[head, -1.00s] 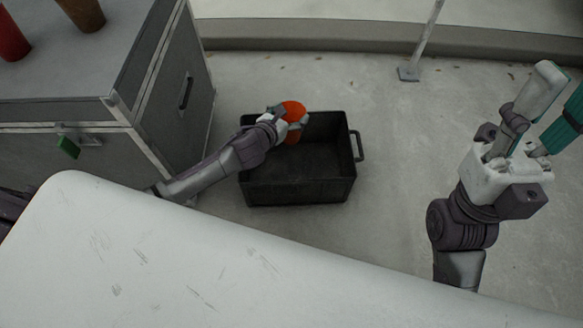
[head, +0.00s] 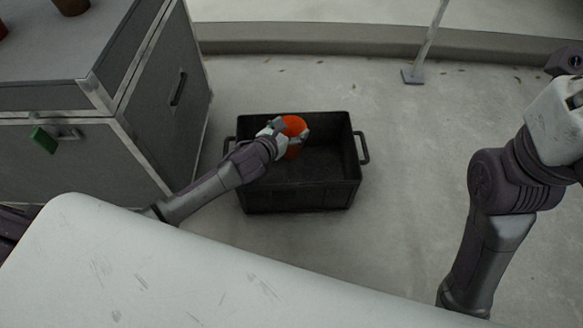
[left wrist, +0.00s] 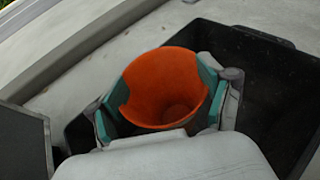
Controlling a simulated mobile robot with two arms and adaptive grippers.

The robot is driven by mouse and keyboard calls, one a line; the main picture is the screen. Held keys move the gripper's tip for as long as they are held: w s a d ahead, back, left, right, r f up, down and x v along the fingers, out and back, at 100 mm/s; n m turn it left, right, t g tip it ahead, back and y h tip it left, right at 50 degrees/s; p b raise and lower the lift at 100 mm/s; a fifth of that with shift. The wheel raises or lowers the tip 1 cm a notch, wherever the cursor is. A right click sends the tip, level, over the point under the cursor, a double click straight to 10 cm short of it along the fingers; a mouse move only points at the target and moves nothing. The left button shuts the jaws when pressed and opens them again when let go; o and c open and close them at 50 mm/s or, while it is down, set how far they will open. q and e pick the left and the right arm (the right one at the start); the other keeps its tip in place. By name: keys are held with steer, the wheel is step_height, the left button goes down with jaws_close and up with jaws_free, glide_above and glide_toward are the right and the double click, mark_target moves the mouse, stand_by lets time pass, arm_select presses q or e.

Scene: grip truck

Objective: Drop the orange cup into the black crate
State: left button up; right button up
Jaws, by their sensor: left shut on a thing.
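The orange cup (head: 294,127) is held between the fingers of my left gripper (head: 288,136). It is over the left back part of the black crate (head: 300,197), which stands on the floor. In the left wrist view the cup (left wrist: 165,80) has its open mouth facing the camera, with a teal pad against each side. The crate (left wrist: 275,95) shows behind and right of the cup there. I cannot tell how far the cup is below the crate's rim. My right arm is at the right edge of the head view, its fingers outside the picture.
A grey cabinet (head: 130,130) with a green latch (head: 44,140) stands left of the crate. A brown cup (head: 71,5) is on its top. A pole foot (head: 412,76) stands on the floor behind right. The floor right of the crate is clear.

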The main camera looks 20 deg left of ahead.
arm_select(q)
steer(key=o, duration=0.7)
steer(key=v, duration=1.2)
